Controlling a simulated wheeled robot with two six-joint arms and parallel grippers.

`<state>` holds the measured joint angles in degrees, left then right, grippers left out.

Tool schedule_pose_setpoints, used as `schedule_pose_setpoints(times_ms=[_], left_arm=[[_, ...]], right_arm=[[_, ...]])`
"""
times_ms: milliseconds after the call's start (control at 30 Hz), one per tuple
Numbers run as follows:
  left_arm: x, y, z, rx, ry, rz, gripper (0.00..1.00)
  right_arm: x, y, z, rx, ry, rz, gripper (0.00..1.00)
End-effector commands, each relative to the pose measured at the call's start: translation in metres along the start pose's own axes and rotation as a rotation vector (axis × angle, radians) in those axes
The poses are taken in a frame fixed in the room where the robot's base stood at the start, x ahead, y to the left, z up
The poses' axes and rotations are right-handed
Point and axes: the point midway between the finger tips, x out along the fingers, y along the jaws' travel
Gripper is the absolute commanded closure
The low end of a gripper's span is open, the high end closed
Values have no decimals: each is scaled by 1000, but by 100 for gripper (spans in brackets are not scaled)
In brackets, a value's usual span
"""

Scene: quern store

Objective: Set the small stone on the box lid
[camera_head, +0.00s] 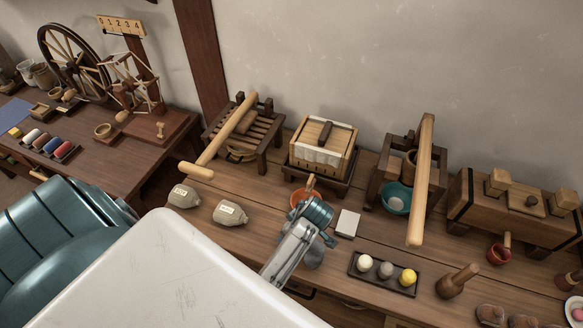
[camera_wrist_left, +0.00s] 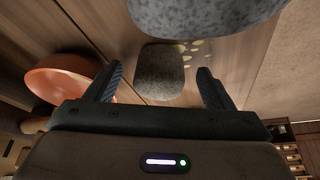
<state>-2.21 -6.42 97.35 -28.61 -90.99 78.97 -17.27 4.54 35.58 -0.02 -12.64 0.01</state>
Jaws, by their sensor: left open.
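My left gripper (camera_wrist_left: 160,84) is open, with a finger on either side of a grey speckled stone (camera_wrist_left: 160,70) lying on the wood; I cannot tell if they touch it. A larger-looking grey stone (camera_wrist_left: 207,10) is cut off at the top of the wrist view. In the head view a grey stone (camera_head: 314,257) shows beside my left arm, partly hidden by it, and my wrist hides the fingertips. A wooden box (camera_head: 322,158) with white cloth under its lid (camera_head: 322,134), which has a dark handle bar, stands behind. My right gripper is not in view.
An orange bowl (camera_head: 297,196) is close left of my wrist; it also shows in the wrist view (camera_wrist_left: 65,80). A pale block (camera_head: 348,223) lies right. Two labelled grey weights (camera_head: 229,215), a tray of balls (camera_head: 376,279) and a wooden press (camera_head: 404,185) stand around.

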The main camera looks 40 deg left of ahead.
Motion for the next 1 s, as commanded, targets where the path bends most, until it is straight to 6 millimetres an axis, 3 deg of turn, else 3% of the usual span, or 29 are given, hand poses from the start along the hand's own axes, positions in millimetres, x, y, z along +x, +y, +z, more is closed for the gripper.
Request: schedule_pose_setpoints(times_ms=[33,300,600,667,867,1000], left_arm=[[6,0,1,0,0,1,25],[5,0,0,-1,-1,0,25],[5,0,0,-1,-1,0,81],[5,0,0,-1,0,1,86],[3,1,-1,-2,0,2,86],[-13,2,-8,-4,0,5,86]], right_arm=[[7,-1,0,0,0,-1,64],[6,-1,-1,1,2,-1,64],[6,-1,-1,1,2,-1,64],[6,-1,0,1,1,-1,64],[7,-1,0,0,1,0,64],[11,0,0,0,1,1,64]])
